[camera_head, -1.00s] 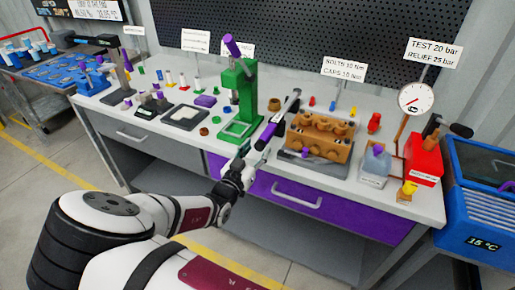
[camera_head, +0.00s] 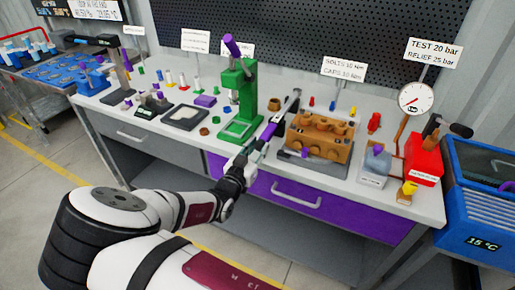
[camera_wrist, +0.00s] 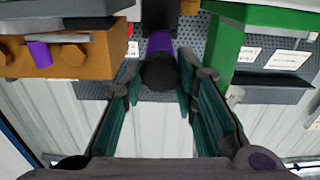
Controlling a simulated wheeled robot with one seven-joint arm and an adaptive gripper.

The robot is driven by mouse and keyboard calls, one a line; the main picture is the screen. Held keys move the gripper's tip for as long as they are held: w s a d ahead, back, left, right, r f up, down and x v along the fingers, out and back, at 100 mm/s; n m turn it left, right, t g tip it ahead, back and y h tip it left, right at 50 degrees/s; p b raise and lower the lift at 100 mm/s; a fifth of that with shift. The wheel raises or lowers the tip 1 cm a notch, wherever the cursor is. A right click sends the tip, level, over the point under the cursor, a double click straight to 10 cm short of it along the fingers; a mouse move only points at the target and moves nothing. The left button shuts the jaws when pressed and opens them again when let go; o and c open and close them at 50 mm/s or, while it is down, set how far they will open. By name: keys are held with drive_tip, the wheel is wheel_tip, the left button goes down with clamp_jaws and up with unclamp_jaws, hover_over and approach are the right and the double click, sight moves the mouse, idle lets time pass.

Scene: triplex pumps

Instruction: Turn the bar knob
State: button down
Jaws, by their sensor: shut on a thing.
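A long tool (camera_head: 267,137) with a purple grip and dark shaft slants over the bench's front edge, between the green press and the brown pump block. In the wrist view its dark round end knob (camera_wrist: 160,71) faces me, with the purple grip (camera_wrist: 159,42) behind it. I take this end knob for the bar knob, though no label on it is readable. My gripper (camera_head: 246,160) is at the near end of the tool. In the wrist view my fingertips (camera_wrist: 160,84) close on the knob from both sides. The head view hides the knob behind my gripper.
The green press (camera_head: 241,105) stands close at the left of the tool. The brown pump block (camera_head: 318,135) on its grey plate is close at the right. A purple drawer (camera_head: 285,190) with a handle is below. A gauge (camera_head: 415,98) and red tank (camera_head: 423,158) stand farther right.

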drive_tip(key=m, duration=0.8)
drive_tip(key=shift+d, duration=0.1)
drive_tip(key=m+p, duration=0.1)
drive_tip(key=m, duration=0.4)
drive_tip(key=shift+f+m, duration=0.1)
drive_tip(key=shift+m, duration=2.1)
drive_tip(key=c, duration=1.3)
unclamp_jaws()
